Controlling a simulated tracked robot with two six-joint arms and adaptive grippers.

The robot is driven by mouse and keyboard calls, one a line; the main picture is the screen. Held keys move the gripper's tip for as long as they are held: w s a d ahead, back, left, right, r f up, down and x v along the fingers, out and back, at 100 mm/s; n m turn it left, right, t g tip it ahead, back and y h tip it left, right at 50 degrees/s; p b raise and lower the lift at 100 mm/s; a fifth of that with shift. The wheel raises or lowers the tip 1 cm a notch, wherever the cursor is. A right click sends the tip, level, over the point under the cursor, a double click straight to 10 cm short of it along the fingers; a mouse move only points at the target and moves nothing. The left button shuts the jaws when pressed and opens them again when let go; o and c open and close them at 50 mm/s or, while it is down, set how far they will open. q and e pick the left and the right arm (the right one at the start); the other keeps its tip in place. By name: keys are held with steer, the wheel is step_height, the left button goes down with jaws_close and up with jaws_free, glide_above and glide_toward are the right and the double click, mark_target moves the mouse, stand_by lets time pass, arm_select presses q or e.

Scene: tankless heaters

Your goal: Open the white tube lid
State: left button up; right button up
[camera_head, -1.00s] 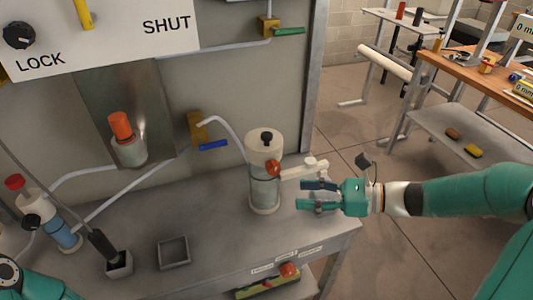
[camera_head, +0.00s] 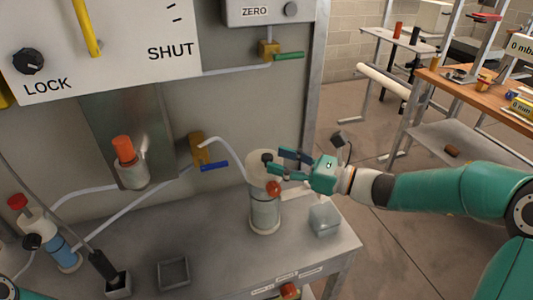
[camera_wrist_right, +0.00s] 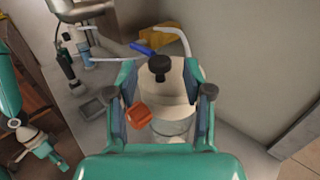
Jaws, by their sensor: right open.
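The white tube lid (camera_head: 258,158) is a pale cap with a black knob (camera_head: 267,156) on top. It sits on an upright clear cylinder (camera_head: 264,214) on the grey bench. An orange knob (camera_head: 273,188) is on its side. My right gripper (camera_head: 278,163) is at the lid from the right, and its fingers hide part of the lid. In the right wrist view the open fingers (camera_wrist_right: 161,90) stand on either side of the lid (camera_wrist_right: 160,82). I cannot tell whether they touch it.
A glassy block (camera_head: 324,220) stands on the bench right of the cylinder. A small square tray (camera_head: 173,286) lies at the front. A blue-handled valve (camera_head: 213,166) and a bent pipe are behind the cylinder.

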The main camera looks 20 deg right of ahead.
mark_target(272, 158)
steer(key=shift+x, duration=2)
steer(key=shift+c, duration=0.3)
jaws_close()
